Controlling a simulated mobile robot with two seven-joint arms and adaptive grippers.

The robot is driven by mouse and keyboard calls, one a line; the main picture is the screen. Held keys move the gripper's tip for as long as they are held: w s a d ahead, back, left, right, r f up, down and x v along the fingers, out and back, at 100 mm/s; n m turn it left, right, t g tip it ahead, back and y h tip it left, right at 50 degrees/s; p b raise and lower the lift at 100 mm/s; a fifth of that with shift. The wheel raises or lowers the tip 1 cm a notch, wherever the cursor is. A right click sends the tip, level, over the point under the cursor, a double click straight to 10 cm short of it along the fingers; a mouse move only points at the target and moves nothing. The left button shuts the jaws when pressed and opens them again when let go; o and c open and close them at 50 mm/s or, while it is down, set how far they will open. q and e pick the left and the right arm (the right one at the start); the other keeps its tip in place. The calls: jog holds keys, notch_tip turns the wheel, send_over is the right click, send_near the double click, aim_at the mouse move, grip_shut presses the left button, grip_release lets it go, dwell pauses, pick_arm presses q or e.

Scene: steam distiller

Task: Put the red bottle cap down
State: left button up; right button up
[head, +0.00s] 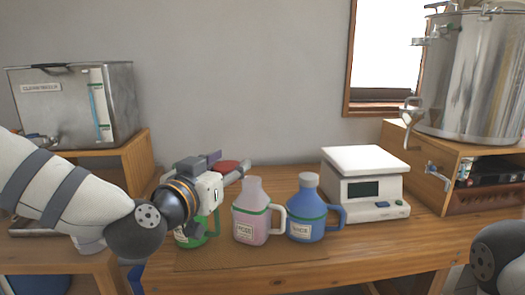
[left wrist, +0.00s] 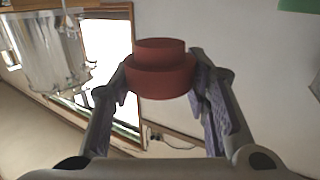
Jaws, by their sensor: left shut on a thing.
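The red bottle cap (head: 227,167) is held between the fingertips of my left gripper (head: 232,174), above the work table. In the left wrist view the cap (left wrist: 160,78) sits between the two fingers, its narrower step toward the top of the picture. My left gripper is shut on it. A green bottle (head: 190,237) stands below and partly behind the gripper, so its top is hidden. A pink bottle (head: 250,222) and a blue bottle (head: 306,212) stand to the right of it. My right gripper is not in view.
A white scale (head: 367,180) stands right of the blue bottle. A steel tank (head: 72,105) stands on a wooden stand at left, and a large steel pot (head: 470,80) on a wooden box (head: 425,170) at right. The wooden table (head: 330,262) is clear in front of the bottles.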

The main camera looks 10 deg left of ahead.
pick_arm(q)
jog(key=s+a+f+n+y, duration=0.2)
jog(key=s+a+f+y, duration=0.2)
jog(key=s+f, duration=0.3)
jog(key=w+d+r+h, duration=0.1)
jog(key=w, duration=0.1)
jog(key=w+d+r+h, duration=0.1)
jog(key=w+r, duration=0.1)
jog(key=w+r+m, duration=0.1)
jog(key=r, duration=0.1)
jog(key=shift+w+d+t+h, duration=0.3)
jog(key=shift+w+d+h, duration=0.1)
jog(key=w+r+h, duration=0.1)
jog(key=r, duration=0.1)
jog(key=w+d+r+m+h, duration=0.1)
jog(key=r, duration=0.1)
jog(key=w+d+r+m+g+h, duration=0.1)
jog(key=r, duration=0.1)
jog(key=shift+w+d, duration=0.25)
jog(key=shift+w, duration=0.05)
